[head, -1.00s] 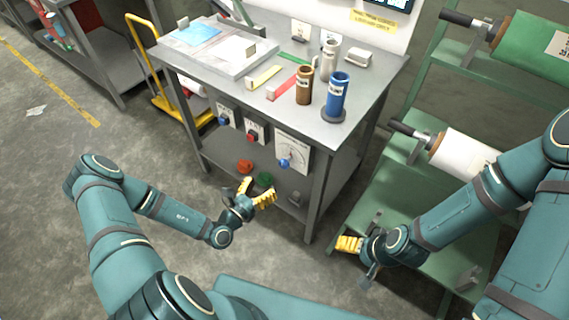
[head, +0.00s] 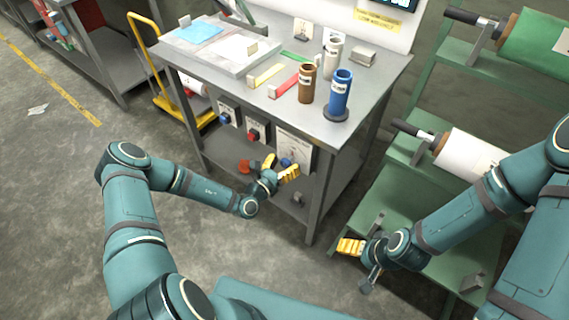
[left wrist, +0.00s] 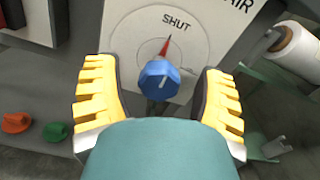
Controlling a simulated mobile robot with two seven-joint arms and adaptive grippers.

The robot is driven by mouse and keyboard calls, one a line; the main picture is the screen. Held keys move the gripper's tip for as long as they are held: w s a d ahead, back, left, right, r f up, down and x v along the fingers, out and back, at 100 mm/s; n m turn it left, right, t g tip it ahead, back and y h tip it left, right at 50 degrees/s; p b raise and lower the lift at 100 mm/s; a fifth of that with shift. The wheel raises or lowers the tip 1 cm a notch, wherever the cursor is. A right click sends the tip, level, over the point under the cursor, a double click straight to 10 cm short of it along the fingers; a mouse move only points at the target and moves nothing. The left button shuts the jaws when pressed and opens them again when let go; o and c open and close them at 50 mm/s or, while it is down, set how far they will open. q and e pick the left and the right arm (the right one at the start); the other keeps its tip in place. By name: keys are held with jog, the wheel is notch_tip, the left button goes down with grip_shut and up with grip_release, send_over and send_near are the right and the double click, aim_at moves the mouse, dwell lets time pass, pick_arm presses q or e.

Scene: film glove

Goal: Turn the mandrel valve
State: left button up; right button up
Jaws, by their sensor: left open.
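The mandrel valve is a blue knob (head: 286,162) on a white dial plate (head: 295,146) on the front of the grey bench. In the left wrist view the knob (left wrist: 159,78) is near the picture's middle. Its red pointer (left wrist: 165,46) points up, close to the word SHUT. My left gripper (head: 281,167) is open, with its yellow fingers on either side of the knob in both views. No finger visibly touches the knob. My right gripper (head: 350,246) is over the green rack at the right; whether it is open is unclear.
Other knobs, red (head: 253,134) and blue (head: 224,119), are on plates to the left. Orange (left wrist: 16,122) and green (left wrist: 55,131) knobs lie lower left. Brown (head: 307,84) and blue (head: 340,92) cylinders stand on the bench top (head: 375,75). A bench leg (head: 318,200) is near my left gripper.

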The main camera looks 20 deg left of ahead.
pick_arm(q)
jog(key=c, duration=1.2)
jog(key=shift+r+m+p, duration=0.2)
jog(key=shift+m+p, duration=0.2)
jog(key=shift+p, duration=0.3)
jog(key=m+p, duration=0.5)
jog(key=p, duration=0.1)
jog(key=shift+d+m, duration=0.1)
jog(key=shift+m, duration=0.3)
jog(key=shift+m+p, duration=0.85)
jog(key=shift+m, duration=0.05)
jog(key=m+p, duration=0.3)
jog(key=m, duration=0.1)
jog(key=shift+d+m, duration=0.1)
jog(key=shift+m, duration=0.2)
jog(key=m+p, duration=0.1)
jog(key=m, duration=0.1)
jog(key=m+p, duration=0.1)
jog(key=m, duration=0.1)
jog(key=shift+f+m, duration=0.2)
jog(key=shift+m, duration=0.2)
pick_arm(e)
notch_tip(320, 180, up, 15)
jog(key=w, duration=0.1)
jog(key=shift+w+d+t, duration=0.3)
jog(key=shift+w, duration=0.1)
jog(key=shift+r, duration=0.2)
